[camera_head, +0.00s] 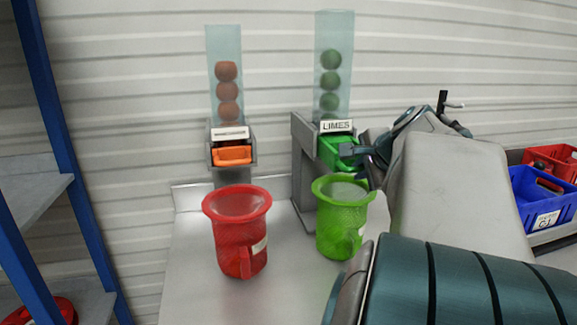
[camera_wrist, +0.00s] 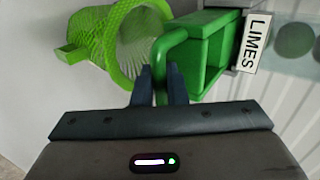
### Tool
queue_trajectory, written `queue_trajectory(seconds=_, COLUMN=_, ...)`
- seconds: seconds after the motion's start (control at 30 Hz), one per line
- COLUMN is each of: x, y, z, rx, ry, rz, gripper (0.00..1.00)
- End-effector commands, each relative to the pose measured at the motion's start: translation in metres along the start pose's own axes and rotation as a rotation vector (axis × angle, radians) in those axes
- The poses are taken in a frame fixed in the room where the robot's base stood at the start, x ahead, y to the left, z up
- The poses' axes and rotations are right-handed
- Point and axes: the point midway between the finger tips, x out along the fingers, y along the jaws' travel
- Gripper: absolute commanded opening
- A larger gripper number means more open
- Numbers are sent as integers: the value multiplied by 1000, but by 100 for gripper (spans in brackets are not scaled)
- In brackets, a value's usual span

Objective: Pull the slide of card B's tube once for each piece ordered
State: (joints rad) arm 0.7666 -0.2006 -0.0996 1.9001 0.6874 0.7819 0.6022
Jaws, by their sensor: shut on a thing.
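The right tube (camera_head: 332,85) is clear, holds several green balls, and bears a label reading LIMES (camera_head: 337,126). Its green slide (camera_head: 333,152) sits below the label. My gripper (camera_wrist: 160,88) is shut on the handle of this green slide, which also shows in the wrist view (camera_wrist: 212,50). The green net cup (camera_head: 338,235) stands below the slide; no ball can be made out in it. The left tube (camera_head: 225,70) holds orange-brown balls, with an orange slide (camera_head: 232,155) and a label too small to read. The red net cup (camera_head: 238,232) stands below it. No card marked B is readable.
The grey metal counter (camera_head: 190,285) is clear around the cups. A blue crate (camera_head: 530,195) and a red crate (camera_head: 552,160) stand on the right. A blue shelf post (camera_head: 65,150) rises on the left. My arm fills the right foreground.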

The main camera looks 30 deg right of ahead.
Motion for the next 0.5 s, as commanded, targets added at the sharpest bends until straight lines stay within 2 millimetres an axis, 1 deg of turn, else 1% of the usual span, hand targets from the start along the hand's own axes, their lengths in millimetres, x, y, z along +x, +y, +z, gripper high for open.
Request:
queue_trajectory(seconds=0.13, x=3, y=-6, z=-1, rx=0, ry=2, rz=-3, gripper=0)
queue_trajectory(seconds=0.5, x=24, y=-23, z=-1, rx=-1, ry=2, rz=-4, gripper=0)
